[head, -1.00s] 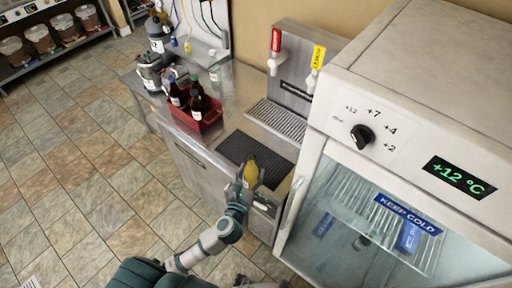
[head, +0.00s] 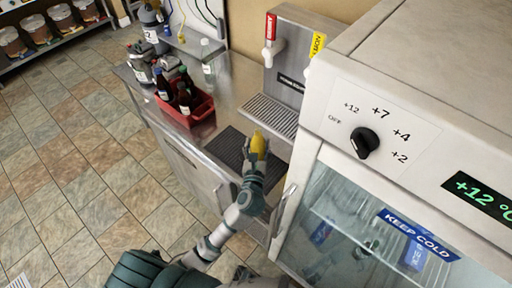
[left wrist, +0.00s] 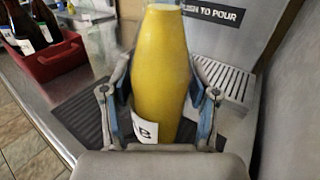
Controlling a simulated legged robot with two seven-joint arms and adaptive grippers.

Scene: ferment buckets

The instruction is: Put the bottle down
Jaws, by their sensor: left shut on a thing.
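A yellow bottle (head: 258,143) with a white label is in my left gripper (head: 254,160), above the right part of a black ribbed mat (head: 230,150) on the steel counter. In the left wrist view the bottle (left wrist: 162,75) stands upright between the two fingers of my left gripper (left wrist: 160,115), which are shut on it. The black mat (left wrist: 85,115) shows behind and left of it. The bottle's base is hidden, so I cannot tell whether it touches the mat. My right gripper is not in view.
A red crate (head: 188,115) with dark bottles stands on the counter at the left. Behind the mat is a dispenser with red and yellow taps and a drip grate (head: 270,115). A white fridge (head: 380,140) with a glass door is at the right.

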